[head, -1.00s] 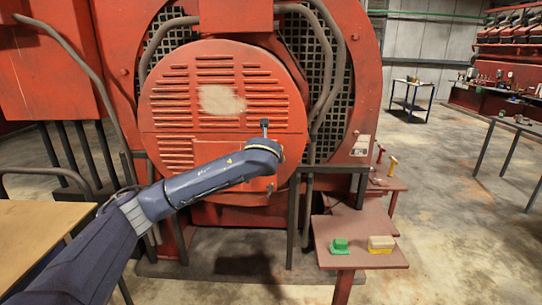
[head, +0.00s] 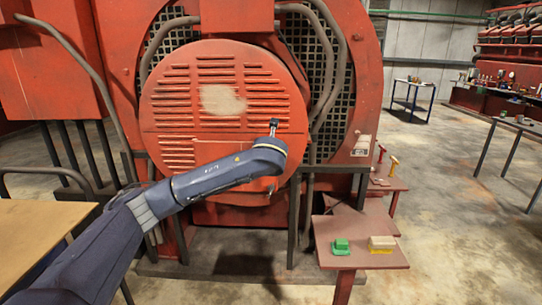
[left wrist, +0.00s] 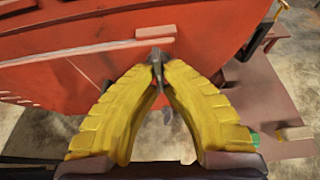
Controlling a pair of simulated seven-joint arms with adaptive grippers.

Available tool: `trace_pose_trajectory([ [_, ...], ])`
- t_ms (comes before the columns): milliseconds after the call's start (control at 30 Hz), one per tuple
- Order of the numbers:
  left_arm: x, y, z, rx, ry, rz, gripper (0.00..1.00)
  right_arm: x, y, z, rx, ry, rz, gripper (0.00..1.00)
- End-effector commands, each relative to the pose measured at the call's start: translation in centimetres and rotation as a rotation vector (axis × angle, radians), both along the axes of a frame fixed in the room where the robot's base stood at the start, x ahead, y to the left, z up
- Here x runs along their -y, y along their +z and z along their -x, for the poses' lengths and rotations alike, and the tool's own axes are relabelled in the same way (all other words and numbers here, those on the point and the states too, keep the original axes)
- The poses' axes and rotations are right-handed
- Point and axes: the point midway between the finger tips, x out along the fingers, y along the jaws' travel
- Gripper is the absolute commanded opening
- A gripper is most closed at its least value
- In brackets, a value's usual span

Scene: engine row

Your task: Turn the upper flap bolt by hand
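The large round red cover (head: 180,105) with louvred slots stands on the engine front in the head view. The bolt's lower part is hidden between the fingers. My right gripper shows in neither view.
A small red table (head: 333,256) at lower right holds a green block (head: 341,246) and a cream-and-yellow block (head: 382,243). A wooden tabletop (head: 35,235) is at left. Thick grey hoses (head: 331,60) run beside the cover.

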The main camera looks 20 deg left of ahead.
Motion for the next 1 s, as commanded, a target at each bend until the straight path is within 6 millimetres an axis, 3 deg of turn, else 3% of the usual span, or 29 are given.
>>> trace_pose_trajectory([
  [200,0.0,0.1,0.0,0.001,0.000,0.000,0.28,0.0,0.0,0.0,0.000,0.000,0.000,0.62],
  [567,0.3,0.3,0.6,0.001,-0.001,0.002,0.28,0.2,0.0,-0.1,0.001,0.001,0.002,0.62],
  [1000,2.7,2.9,6.5,0.001,-0.004,0.001,0.28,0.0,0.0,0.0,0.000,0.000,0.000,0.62],
])
